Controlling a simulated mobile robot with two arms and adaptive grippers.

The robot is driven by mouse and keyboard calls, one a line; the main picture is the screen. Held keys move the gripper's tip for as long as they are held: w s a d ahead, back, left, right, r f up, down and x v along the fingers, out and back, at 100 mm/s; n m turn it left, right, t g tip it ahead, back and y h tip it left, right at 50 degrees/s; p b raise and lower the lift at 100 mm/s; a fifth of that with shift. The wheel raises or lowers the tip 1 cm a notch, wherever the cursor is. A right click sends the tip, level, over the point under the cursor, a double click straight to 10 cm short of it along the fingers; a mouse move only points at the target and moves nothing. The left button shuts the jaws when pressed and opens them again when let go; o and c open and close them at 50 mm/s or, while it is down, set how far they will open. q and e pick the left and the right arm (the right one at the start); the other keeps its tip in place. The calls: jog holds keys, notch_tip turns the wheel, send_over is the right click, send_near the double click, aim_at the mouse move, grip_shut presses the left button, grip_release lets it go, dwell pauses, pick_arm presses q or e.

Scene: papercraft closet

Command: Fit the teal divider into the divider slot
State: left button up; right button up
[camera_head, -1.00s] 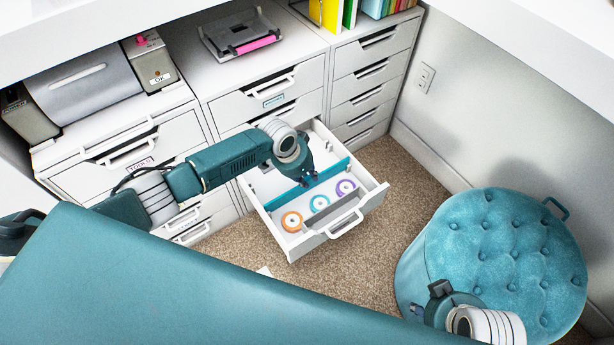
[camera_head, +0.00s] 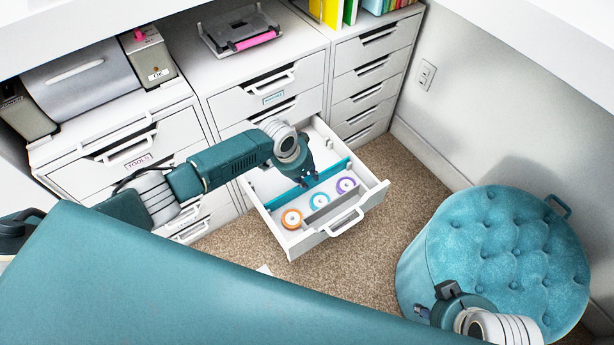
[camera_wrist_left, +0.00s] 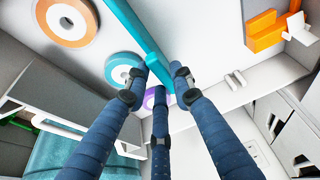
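The teal divider (camera_head: 328,177) is a long flat strip inside the open white drawer (camera_head: 290,243), running lengthwise behind a row of tape rolls. It also shows in the left wrist view (camera_wrist_left: 136,32), passing between the fingers. My left gripper (camera_head: 306,184) points down over the divider's middle; its fingertips (camera_wrist_left: 162,78) press close on both sides and appear shut on it. White slot brackets (camera_wrist_left: 235,80) show on the drawer wall in the left wrist view. Whether the divider's ends sit in a slot is not clear. My right gripper (camera_head: 437,302) is by the teal ottoman; its opening is unclear.
Orange (camera_head: 292,218), blue (camera_head: 319,200) and purple (camera_head: 346,185) tape rolls lie in the drawer's front part. An orange object (camera_wrist_left: 265,32) is in the drawer's other part. The ottoman (camera_head: 510,250) stands at right. Carpet (camera_head: 400,200) is clear between it and the drawer.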

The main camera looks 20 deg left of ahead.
pick_arm(q)
jog(key=shift+o, duration=1.2)
jog(key=v, duration=1.2)
